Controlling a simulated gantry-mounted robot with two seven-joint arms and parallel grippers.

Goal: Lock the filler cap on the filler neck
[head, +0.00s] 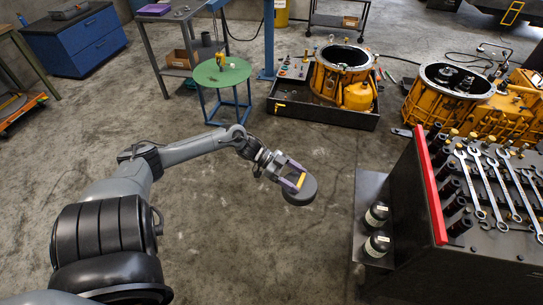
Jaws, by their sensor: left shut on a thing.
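My left gripper (293,178) is shut on a round dark grey cap (301,194), which looks like the filler cap. The gripper holds the cap in the open, above the bare floor in the middle of the head view, apart from everything else. I cannot make out the filler neck for certain. My right gripper is not in view.
A yellow housing (326,82) stands in a black tray (318,116) at the back. Another yellow housing (418,104) is to its right. A red-edged tool cart (430,190) with wrenches blocks the right side. A green round table (221,73) stands behind my arm. The central floor is clear.

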